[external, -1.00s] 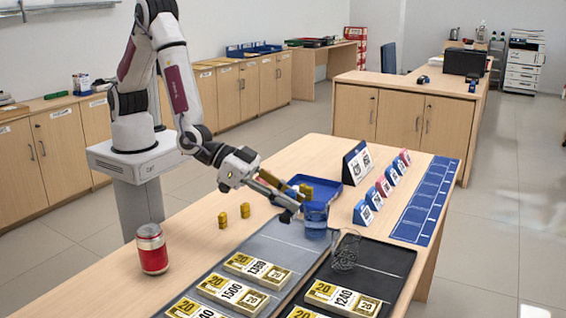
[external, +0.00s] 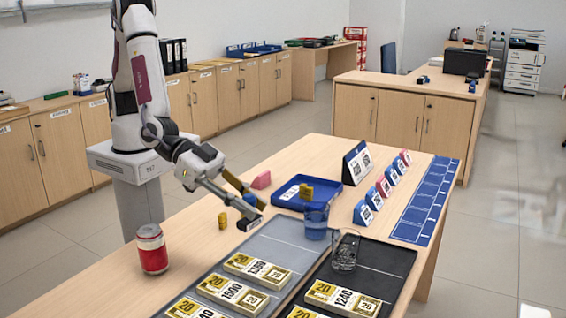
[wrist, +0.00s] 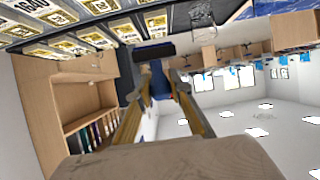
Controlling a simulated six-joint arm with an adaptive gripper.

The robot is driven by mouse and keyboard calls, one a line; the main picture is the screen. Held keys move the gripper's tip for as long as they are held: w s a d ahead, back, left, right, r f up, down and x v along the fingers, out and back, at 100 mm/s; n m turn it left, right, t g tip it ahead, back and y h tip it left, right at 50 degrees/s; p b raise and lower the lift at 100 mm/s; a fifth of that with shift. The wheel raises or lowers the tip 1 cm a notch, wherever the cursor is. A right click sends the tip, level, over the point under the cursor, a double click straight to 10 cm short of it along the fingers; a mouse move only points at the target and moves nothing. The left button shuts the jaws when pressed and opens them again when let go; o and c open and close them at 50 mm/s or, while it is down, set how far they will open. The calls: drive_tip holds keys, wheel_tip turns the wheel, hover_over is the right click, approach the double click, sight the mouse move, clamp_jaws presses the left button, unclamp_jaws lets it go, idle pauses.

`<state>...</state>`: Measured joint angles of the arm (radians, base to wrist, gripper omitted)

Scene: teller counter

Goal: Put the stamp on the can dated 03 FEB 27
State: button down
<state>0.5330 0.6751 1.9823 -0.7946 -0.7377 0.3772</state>
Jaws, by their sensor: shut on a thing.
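A red can with a pale top (external: 152,252) stands upright on the table, left of and apart from my gripper. No date on the can is readable. It is the only can I can make out.
A blue tray (external: 327,202) holds a yellow block and a white label. A blue glass (external: 315,228) and a clear glass (external: 345,258) stand near the mats. A yellow block (external: 222,220) and a pink block (external: 261,180) are near my gripper.

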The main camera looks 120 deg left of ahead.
drive_tip(key=s+d+r+m+h, duration=0.1)
drive_tip(key=s+d+r, duration=0.4)
drive_tip(key=d, duration=0.5)
wheel_tip(320, 180, up, 3)
drive_tip(key=n+y, duration=0.2)
hover_over(149, 229)
drive_tip(key=shift+f, duration=0.1)
drive_tip(key=shift+f, duration=3.05)
drive_tip(key=shift+f, duration=1.9)
